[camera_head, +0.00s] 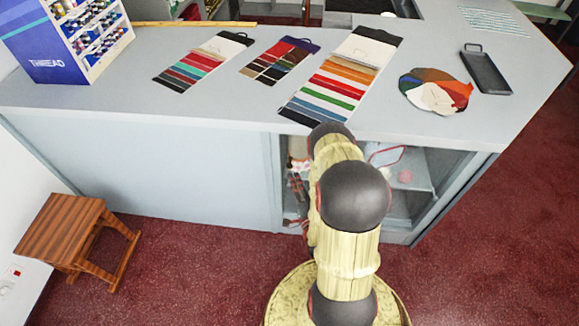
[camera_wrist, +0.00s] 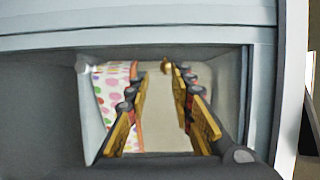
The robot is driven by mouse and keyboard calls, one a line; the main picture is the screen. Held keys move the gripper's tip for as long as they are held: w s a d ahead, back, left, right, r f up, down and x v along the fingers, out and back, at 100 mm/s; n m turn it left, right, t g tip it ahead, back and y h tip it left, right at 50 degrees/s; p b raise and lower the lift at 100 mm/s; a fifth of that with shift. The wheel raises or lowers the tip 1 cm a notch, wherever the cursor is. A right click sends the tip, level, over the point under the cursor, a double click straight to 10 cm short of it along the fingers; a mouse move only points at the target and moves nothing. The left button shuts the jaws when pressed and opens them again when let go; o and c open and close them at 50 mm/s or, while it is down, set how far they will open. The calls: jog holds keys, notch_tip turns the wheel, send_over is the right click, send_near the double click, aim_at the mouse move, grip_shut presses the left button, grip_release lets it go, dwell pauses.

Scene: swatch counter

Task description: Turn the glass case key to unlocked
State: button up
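The glass case (camera_head: 433,165) is built into the front of the grey counter, at its right end. Its framed glass front (camera_wrist: 165,140) fills the middle of the wrist view. In the head view my arm hides the gripper and the key.
Polka-dot fabric (camera_wrist: 112,90) shows behind the glass. The counter top (camera_head: 200,120) holds fabric swatch cards (camera_head: 340,75), a fanned swatch pile (camera_head: 436,92), a black tray (camera_head: 486,70) and a thread rack (camera_head: 70,40). A wooden stool (camera_head: 75,235) stands at left; red carpet is clear around me.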

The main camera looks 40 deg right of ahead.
aim_at(290, 165)
jog(key=x, duration=0.2)
jog(key=b+x, duration=0.1)
jog(key=x, duration=0.5)
jog(key=shift+r+b, duration=0.4)
jog(key=shift+c, duration=1.4)
grip_shut()
